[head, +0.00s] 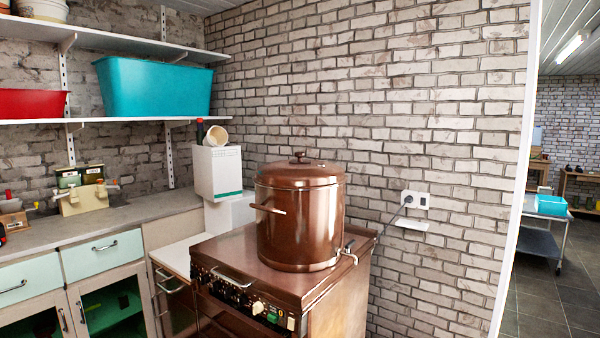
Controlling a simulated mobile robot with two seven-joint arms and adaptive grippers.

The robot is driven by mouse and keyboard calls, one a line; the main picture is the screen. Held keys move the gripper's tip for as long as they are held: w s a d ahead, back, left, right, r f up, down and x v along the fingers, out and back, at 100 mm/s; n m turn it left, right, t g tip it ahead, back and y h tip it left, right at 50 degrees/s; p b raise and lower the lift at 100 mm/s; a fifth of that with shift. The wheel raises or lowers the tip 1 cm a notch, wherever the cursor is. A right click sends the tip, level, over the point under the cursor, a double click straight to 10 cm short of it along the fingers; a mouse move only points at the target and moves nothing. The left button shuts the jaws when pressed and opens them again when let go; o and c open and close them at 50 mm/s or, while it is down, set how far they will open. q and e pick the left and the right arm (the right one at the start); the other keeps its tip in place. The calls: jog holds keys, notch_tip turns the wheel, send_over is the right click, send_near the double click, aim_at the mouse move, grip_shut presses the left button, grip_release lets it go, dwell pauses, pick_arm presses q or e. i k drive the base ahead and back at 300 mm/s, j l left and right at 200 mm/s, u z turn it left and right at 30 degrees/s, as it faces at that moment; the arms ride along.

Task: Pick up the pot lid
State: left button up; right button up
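A large copper-brown pot (298,225) stands upright on top of a brown metal stove (225,258) against the brick wall. Its pot lid (301,173) sits on the rim and has a dark round knob on top. The pot has a handle on its left front side and a tap low on its right side. Neither of my grippers shows in the head view.
White boxes (217,172) stand just left of the pot, with a cup on top. A counter (95,225) with drawers runs along the left. Shelves above hold a teal bin (153,87) and a red bin (32,103). A wall socket (414,200) is right of the pot.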

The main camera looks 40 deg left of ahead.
aim_at(299, 174)
jog(key=u, duration=0.55)
jog(key=i+j+u, duration=0.2)
jog(key=j+u, duration=0.3)
jog(key=i+j+u, duration=0.25)
jog(key=u, duration=0.2)
jog(key=j, duration=0.1)
